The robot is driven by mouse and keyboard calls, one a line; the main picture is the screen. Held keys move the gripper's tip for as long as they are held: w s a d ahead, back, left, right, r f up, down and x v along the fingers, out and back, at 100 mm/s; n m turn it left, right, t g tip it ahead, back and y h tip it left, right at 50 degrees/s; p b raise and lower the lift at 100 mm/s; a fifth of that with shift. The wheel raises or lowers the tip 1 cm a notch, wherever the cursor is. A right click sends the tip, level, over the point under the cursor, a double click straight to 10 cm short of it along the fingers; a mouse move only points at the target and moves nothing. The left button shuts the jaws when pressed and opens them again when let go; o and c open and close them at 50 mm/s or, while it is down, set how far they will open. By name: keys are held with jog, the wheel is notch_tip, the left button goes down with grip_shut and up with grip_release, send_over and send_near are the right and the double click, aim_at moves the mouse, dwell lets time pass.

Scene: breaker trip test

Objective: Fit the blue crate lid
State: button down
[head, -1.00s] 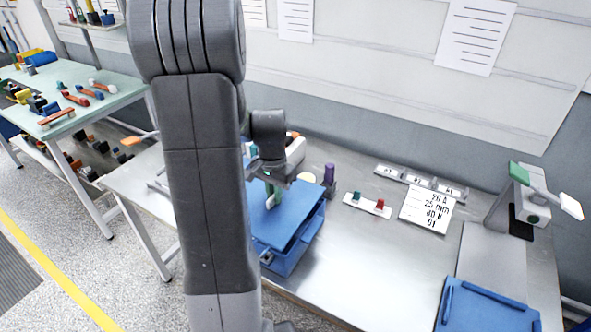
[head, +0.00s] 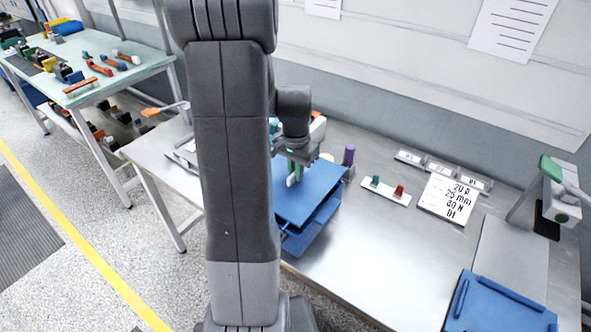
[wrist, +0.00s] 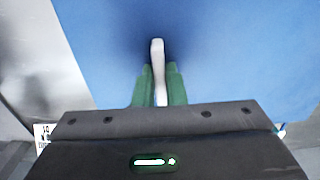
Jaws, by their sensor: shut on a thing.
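The blue crate lid (head: 312,192) is a flat blue panel, held above the blue crate (head: 298,243) with a visible gap between them. My gripper (head: 296,172) is shut on the lid's pale upright handle. In the wrist view, the green fingers of my gripper (wrist: 160,85) press on both sides of the white handle (wrist: 157,60), and the blue lid (wrist: 230,50) fills most of the picture. The lid hides most of the crate's opening, and my arm hides the left side of both.
A purple cylinder (head: 348,156) stands just behind the lid. A white strip with green and red pieces (head: 386,191) and a printed card (head: 449,199) lie to the right. A blue panel or tray (head: 500,305) is at the front right. The bench middle (head: 380,250) is clear.

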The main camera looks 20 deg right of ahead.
jog(key=shift+f+b, duration=1.4)
jog(key=shift+f, duration=0.6)
jog(key=c, duration=1.4)
grip_release()
notch_tip(320, 180, up, 14)
jog(key=shift+b, duration=0.3)
jog(key=shift+f, duration=0.2)
